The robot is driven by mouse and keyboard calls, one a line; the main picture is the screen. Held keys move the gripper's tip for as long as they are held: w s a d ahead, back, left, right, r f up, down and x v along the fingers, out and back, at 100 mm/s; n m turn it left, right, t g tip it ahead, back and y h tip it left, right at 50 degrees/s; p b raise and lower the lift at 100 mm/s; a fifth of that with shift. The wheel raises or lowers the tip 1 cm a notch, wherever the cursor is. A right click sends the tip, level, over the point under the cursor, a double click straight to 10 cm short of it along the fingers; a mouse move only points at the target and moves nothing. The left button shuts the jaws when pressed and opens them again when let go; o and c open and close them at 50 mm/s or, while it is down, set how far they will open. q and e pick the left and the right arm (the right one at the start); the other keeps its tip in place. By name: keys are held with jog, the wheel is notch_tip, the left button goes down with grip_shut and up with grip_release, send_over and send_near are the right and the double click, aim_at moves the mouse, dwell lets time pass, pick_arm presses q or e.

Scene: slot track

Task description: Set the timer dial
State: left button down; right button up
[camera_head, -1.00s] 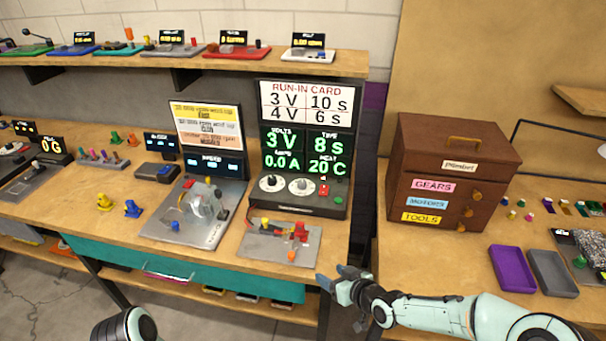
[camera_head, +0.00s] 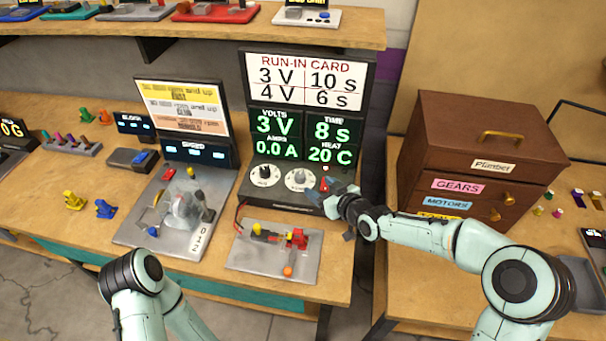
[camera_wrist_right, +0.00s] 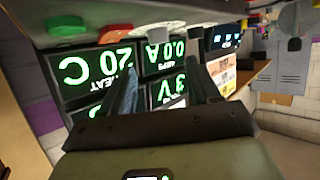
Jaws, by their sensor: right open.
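The power supply (camera_head: 300,200) stands on the bench with two round dials on its sloping front. The right dial (camera_head: 298,179), under the TIME readout, is pale grey; I take it as the timer dial. The left dial (camera_head: 265,175) is white with a dark knob. The display (camera_head: 303,136) reads 3 V, 8 s, 0.0 A, 20 C. The run-in card (camera_head: 307,84) above shows 3 V 10 s and 4 V 6 s. My right gripper (camera_head: 328,192) is open and empty, just right of the timer dial, apart from it. Its fingers (camera_wrist_right: 165,78) also show spread in the right wrist view.
A brown drawer cabinet (camera_head: 470,160) stands right of my right gripper. A shelf (camera_head: 200,36) runs above.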

aim_at(301, 175)
pick_arm(q)
jog(key=w+r+p, duration=0.2)
jog(key=shift+r, duration=0.35)
pick_arm(e)
jog(key=x, duration=1)
jog(key=shift+d, duration=0.1)
jog(key=shift+c, duration=0.2)
jog(key=c, duration=1)
pick_arm(q)
jog(key=shift+f, duration=0.1)
pick_arm(e)
jog(key=shift+o, duration=0.2)
